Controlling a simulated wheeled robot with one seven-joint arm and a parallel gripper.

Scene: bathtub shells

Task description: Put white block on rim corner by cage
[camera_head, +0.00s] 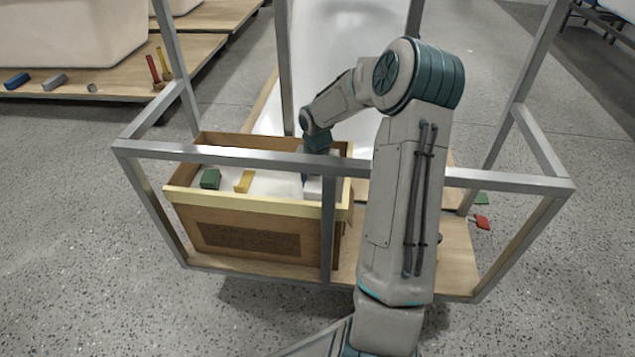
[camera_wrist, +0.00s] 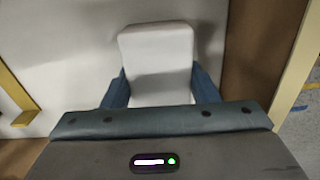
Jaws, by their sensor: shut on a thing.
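The white block (camera_head: 315,188) is in my gripper (camera_head: 314,174), at the right end of the wooden box with a pale yellow rim (camera_head: 250,202). In the wrist view the white block (camera_wrist: 155,48) sits between the two blue fingers of my gripper (camera_wrist: 158,88), which are shut on its sides. A pale surface lies below it; I cannot tell whether the block touches it. The metal cage (camera_head: 222,154) has a bar crossing in front of the box and an upright close to the block, partly covering it.
A green block (camera_head: 210,179) and a yellow piece (camera_head: 244,181) lie in the box's left part. A white bathtub shell (camera_head: 335,60) stands behind. The box's brown right wall (camera_wrist: 250,60) is close to my gripper. Blue and grey blocks lie on another wooden platform (camera_head: 120,75).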

